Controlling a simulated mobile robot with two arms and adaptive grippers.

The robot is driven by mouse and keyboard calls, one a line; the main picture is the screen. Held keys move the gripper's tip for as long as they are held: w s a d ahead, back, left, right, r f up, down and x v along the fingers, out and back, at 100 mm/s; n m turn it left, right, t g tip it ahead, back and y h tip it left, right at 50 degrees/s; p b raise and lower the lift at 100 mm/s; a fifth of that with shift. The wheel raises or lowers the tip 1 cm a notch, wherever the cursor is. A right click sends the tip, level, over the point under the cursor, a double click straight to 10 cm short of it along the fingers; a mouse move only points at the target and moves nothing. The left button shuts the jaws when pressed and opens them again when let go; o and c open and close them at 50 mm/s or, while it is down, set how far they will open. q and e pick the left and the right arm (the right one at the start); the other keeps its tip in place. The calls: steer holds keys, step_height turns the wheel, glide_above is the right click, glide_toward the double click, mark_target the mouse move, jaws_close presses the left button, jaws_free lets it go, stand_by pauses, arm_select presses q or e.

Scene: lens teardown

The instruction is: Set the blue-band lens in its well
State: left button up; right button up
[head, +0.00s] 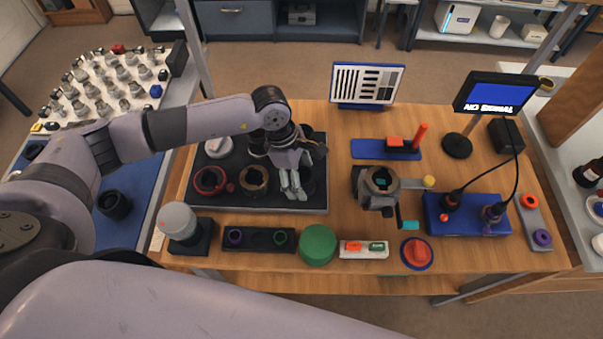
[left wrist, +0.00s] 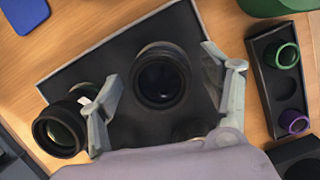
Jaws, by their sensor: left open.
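No blue band shows clearly on any lens, so I cannot tell which is the blue-band one. My left gripper (head: 293,192) points down over the right part of the dark lens tray (head: 250,202), open. In the left wrist view its two fingers (left wrist: 165,95) stand apart on either side of a black round lens or well (left wrist: 162,78), with nothing visibly gripped. A black lens (left wrist: 65,126) with greenish glass lies beside the left finger, tilted. Red-ringed (head: 209,181) and brown-ringed (head: 254,181) round parts sit on the tray. My right gripper is not seen.
A black holder (head: 258,239) with purple and green rings and a green round jar (head: 318,245) stand in front of the tray. A clamp-like device (head: 380,190) stands to its right. A black cylinder (head: 115,205) stands on the blue mat at left.

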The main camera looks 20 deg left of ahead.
arm_select(q)
steer(key=v, duration=1.2)
